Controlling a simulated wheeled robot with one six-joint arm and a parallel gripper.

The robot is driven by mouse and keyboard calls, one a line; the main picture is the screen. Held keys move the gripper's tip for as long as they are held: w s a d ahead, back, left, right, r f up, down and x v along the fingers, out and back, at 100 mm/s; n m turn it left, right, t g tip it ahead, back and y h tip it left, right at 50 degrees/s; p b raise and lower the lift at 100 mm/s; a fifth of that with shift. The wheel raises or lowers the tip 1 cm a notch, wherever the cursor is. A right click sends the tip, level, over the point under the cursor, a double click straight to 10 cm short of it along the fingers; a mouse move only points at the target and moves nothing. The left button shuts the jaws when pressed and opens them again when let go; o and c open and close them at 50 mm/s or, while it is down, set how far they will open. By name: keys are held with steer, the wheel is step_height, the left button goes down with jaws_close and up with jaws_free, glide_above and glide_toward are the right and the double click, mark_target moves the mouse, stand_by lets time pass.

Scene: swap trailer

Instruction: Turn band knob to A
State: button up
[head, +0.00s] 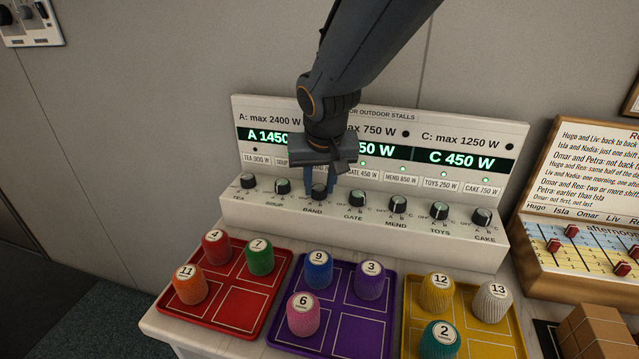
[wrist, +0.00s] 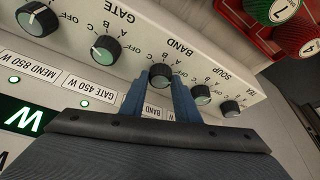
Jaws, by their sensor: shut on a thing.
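The BAND knob (head: 318,193) is a small black dial with a pale face, on the sloping front of the white power panel (head: 360,222). My gripper (head: 320,182) reaches down to it from above. In the wrist view, the two blue fingers (wrist: 161,88) are shut on the sides of the BAND knob (wrist: 160,76). Letters for OFF, A, B and C are printed around the knob. I cannot clearly tell where its pointer stands. The green displays read A 1450 and C 450 W; my arm partly covers the middle one.
The SOUP knob (head: 282,187) and GATE knob (head: 357,200) stand close on either side. Red (head: 241,314), purple (head: 340,330) and yellow (head: 480,345) trays with numbered spools lie in front of the panel. A wooden puzzle board (head: 585,215) stands at right.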

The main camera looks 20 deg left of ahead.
steer(key=shift+d+n+p, duration=0.1)
steer(key=shift+n+p, duration=0.2)
steer(key=shift+p, duration=0.15)
steer(key=shift+r+n+p, duration=0.1)
steer(key=shift+n+p, duration=0.35)
steer(key=shift+n, duration=0.05)
steer(key=shift+w+n+y, duration=0.1)
steer(key=shift+n+y, duration=0.4)
steer(key=shift+n, duration=0.1)
steer(key=n+b, duration=0.1)
steer(key=n+g+b, duration=0.1)
steer(key=b, duration=0.1)
steer(key=shift+w+f+n+y+b, duration=0.1)
steer(key=shift+f+n+y+b, duration=0.2)
steer(key=shift+y, duration=0.1)
steer(key=n+b, duration=0.2)
steer(key=b, duration=0.1)
steer(key=shift+d+r+g, duration=0.1)
steer(key=shift+r+g, duration=0.05)
steer(key=shift+g, duration=0.25)
steer(key=shift+n, duration=0.3)
steer(key=o, duration=1)
steer(key=shift+o, duration=0.2)
